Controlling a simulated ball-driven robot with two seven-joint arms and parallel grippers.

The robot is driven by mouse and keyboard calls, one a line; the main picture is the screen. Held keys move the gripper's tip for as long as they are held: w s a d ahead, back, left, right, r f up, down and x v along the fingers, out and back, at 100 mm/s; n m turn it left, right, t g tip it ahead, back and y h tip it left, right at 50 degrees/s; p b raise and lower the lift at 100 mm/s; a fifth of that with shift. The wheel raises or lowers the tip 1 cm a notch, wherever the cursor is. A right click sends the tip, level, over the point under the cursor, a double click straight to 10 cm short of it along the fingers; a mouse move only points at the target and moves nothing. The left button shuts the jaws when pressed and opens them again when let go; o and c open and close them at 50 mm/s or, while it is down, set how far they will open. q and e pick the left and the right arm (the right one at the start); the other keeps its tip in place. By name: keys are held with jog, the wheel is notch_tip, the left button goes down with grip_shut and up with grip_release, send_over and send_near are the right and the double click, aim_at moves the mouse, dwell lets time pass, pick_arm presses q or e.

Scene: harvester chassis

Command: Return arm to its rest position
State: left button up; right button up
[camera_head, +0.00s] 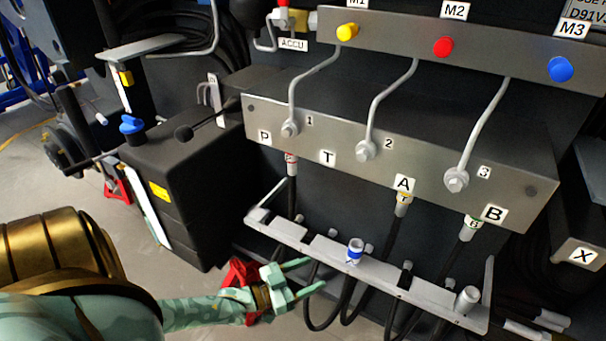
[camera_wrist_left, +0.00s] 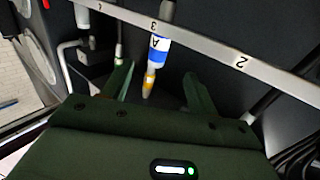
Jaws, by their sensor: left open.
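My left gripper (camera_head: 314,274) reaches in from the lower left in the head view, below the left half of the pale slotted rail (camera_head: 300,241). Its green fingers are apart. In the left wrist view my left gripper (camera_wrist_left: 158,82) shows both fingers spread. A hose coupling with a blue-and-white band marked A (camera_wrist_left: 158,52) shows in the gap between them, near the rail (camera_wrist_left: 205,45); the fingers are not closed on it. A blue-banded coupling (camera_head: 355,250) stands at the rail in the head view. My right gripper is not in view.
A metal manifold block (camera_head: 330,142) with ports P, T, A and B sits above the rail, with hoses hanging from it. A black tank (camera_head: 190,180) with a blue cap stands to the left. A red stand (camera_head: 240,275) is on the floor behind my left wrist.

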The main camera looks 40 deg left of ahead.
pick_arm(q)
jog(key=shift+s+a, duration=0.1)
jog(key=shift+s, duration=0.25)
dwell(0.3)
